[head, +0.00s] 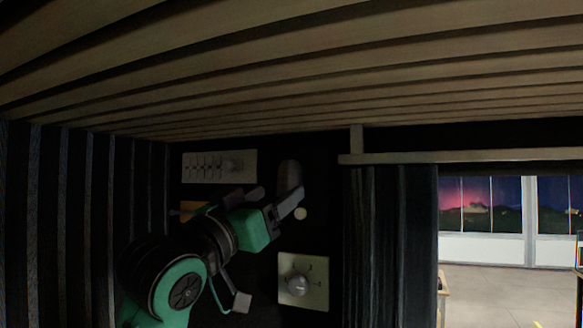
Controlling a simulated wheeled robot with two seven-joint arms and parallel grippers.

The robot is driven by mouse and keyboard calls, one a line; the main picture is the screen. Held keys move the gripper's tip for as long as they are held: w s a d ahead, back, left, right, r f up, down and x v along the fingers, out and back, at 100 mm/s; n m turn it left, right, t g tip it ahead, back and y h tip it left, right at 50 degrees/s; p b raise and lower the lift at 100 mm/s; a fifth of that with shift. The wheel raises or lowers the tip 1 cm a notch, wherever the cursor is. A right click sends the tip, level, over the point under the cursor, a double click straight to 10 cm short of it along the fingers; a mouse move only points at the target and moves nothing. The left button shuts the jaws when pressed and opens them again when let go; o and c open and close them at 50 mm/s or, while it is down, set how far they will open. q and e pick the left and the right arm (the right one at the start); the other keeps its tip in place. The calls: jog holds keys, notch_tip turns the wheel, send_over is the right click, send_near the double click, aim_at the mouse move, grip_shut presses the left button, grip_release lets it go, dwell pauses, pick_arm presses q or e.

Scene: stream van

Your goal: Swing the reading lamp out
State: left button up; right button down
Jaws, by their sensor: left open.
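My left gripper (280,194) reaches in from the lower left, in front of the dark back wall. Its two grey fingers are apart, with nothing visible between them. A dull grey, rounded upright piece (288,173) on the wall shows just behind the fingertips, and a small pale disc (300,214) shows just below them. These may be parts of the reading lamp, but the dark view and the gripper in front leave this unclear. I cannot tell whether the fingers touch either one. My right gripper is not in view.
A pale panel with switches and a knob (190,167) is on the wall at upper left. A cream plate with a round knob (318,296) is below the gripper. Wooden slats (300,60) run close overhead. A dark curtain (418,250) hangs right, beside a bright opening.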

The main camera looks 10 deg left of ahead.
aim_at(282, 190)
pick_arm(q)
jog(key=p+x, duration=0.2)
jog(key=x, duration=0.2)
jog(key=shift+w+r, duration=0.15)
jog(key=shift+r, duration=0.1)
jog(key=shift+p+x, duration=0.35)
jog(key=shift+x, duration=0.45)
jog(key=shift+d+f, duration=0.1)
jog(key=shift+f, duration=0.1)
jog(key=c, duration=1)
